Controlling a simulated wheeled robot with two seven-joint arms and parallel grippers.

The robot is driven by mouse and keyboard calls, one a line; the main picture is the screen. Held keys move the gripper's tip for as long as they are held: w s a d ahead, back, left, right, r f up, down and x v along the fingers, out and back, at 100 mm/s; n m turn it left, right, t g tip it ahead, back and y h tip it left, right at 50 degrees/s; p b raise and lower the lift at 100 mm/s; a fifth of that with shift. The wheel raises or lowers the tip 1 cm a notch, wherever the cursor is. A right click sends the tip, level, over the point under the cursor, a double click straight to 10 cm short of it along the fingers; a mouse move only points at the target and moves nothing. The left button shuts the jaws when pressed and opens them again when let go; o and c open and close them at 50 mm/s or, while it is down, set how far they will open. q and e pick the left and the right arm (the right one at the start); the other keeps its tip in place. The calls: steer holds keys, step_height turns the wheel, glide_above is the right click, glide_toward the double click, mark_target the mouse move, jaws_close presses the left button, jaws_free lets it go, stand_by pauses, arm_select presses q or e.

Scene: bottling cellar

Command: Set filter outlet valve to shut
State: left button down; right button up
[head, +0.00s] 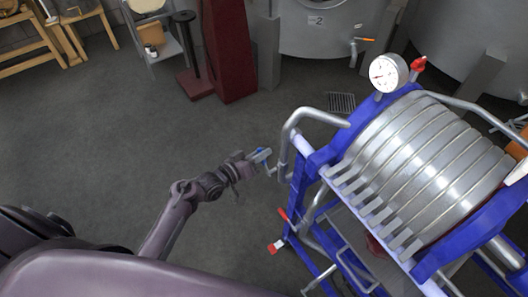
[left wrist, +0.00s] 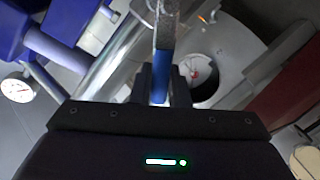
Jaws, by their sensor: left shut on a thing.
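The plate filter (head: 425,165), with steel plates in a blue frame, stands at the right in the head view. A bent steel pipe (head: 289,130) comes off its left side and runs down. A lever with a blue grip (head: 263,152) sticks out to the left beside this pipe. My left gripper (head: 254,157) is shut on that blue lever, which also shows between the fingers in the left wrist view (left wrist: 162,65). The lever's grey metal end points away from the gripper. Its exact angle to the pipe is hard to tell. My right gripper is not in view.
A pressure gauge (head: 389,73) and a red knob (head: 419,63) are on top. Tank 2 (head: 325,25) and a dark red post (head: 229,50) stand behind.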

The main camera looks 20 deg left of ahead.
arm_select(q)
step_height(320, 180, down, 6)
steer(key=w+a+n+g+h, duration=0.1)
steer(key=a+n+g, duration=0.1)
steer(key=n, duration=0.6)
steer(key=shift+w+r+n+h, duration=0.25)
steer(key=shift+w+n+h, duration=0.05)
steer(key=shift+n+h, duration=0.1)
steer(key=shift+a, duration=0.1)
steer(key=c, duration=1.5)
jaws_free()
steer(key=shift+o, duration=0.2)
steer(key=v, duration=0.7)
steer(key=shift+s+a, duration=0.25)
steer(key=shift+s, duration=0.05)
